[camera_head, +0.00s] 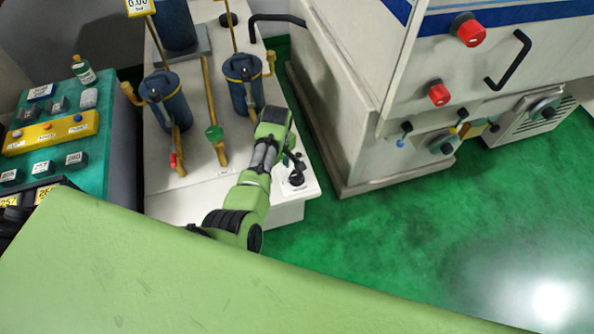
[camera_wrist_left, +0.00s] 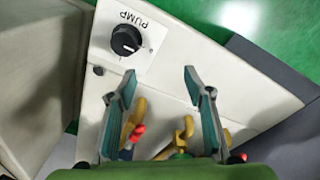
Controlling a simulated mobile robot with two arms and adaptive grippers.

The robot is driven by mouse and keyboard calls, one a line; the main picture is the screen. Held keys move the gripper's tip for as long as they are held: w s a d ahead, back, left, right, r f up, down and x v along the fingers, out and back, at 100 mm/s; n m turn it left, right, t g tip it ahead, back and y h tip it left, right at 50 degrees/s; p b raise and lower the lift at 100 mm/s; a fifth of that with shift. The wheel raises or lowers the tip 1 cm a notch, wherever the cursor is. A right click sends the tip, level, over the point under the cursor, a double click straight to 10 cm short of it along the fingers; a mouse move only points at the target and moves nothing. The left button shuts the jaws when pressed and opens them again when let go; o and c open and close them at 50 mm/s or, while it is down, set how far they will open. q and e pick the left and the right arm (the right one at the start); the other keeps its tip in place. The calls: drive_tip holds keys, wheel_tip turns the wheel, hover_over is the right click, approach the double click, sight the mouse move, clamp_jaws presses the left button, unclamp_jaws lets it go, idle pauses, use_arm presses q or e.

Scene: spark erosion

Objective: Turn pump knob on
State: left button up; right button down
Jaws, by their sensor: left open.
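The pump knob (camera_wrist_left: 126,40) is a round black knob with a white pointer line, on a white plate marked PUMP. In the head view the knob (camera_head: 297,179) sits at the front right corner of the white bench top (camera_head: 190,198). My left gripper (camera_head: 293,158) is over that corner, just behind the knob in the picture. In the left wrist view its two fingers (camera_wrist_left: 160,76) are spread and empty, with the knob beyond the tips and apart from them. My right gripper is not in view.
Blue filter canisters (camera_head: 244,84) with brass pipes, a green valve handle (camera_head: 214,133) and a red one (camera_head: 174,160) stand on the bench. A white machine (camera_head: 345,110) with red knobs is at the right. The green floor (camera_head: 440,230) in front is clear.

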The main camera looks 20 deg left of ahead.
sight(297, 175)
use_arm(q)
drive_tip(key=w+d+r+n, duration=0.3)
drive_tip(key=w+d+r, duration=0.2)
drive_tip(key=r, duration=0.1)
drive_tip(key=shift+g+h, duration=0.3)
drive_tip(key=shift+h, duration=0.1)
wheel_tip(297, 175, down, 14)
drive_tip(key=b, duration=1.3)
drive_tip(key=shift+s+r+b, duration=0.15)
drive_tip(key=shift+b, duration=0.25)
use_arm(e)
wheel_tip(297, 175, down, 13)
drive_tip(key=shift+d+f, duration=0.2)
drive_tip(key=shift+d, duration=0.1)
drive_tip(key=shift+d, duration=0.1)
use_arm(q)
drive_tip(key=c, duration=1.1)
